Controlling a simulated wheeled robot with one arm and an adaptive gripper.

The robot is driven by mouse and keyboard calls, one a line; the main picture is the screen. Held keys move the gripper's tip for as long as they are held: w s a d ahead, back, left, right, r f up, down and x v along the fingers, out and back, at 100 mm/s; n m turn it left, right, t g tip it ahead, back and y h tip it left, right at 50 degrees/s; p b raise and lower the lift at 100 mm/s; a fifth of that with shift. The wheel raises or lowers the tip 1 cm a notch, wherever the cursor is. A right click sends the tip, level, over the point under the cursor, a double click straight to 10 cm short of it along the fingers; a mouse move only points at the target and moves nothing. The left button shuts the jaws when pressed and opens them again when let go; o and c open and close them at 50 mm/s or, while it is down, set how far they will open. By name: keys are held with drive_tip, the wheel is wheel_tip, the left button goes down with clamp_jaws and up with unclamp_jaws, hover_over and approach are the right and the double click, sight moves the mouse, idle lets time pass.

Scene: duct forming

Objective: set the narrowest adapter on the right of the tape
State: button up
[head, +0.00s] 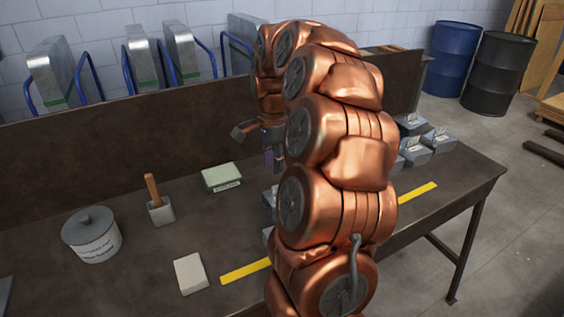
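Yellow tape shows in two stretches on the dark table, one at the front left of my arm (245,271) and one at the right (418,191). My arm hides the part between, so I cannot tell whether it is one strip. Several grey metal adapters (438,140) stand in a group at the table's right, partly behind my arm. More grey pieces (268,196) peek out at the arm's left edge. I cannot tell which adapter is narrowest. My gripper (269,158) points down above the back of the table; its fingers are mostly hidden and too small to read.
A dark back panel (110,145) edges the table (130,285). Barrels (452,58) stand beyond.

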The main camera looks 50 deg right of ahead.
drive_tip(key=d, duration=0.1)
drive_tip(key=d+f+m, duration=0.1)
drive_tip(key=d, duration=0.1)
drive_tip(key=shift+d+m, duration=0.3)
wheel_tip(320, 180, down, 9)
drive_tip(key=b, duration=0.3)
drive_tip(key=shift+b, duration=0.35)
drive_tip(key=shift+r, duration=0.1)
clamp_jaws()
drive_tip(key=shift+r, duration=0.1)
drive_tip(key=shift+r+p, duration=0.65)
drive_tip(key=shift+r, duration=3.75)
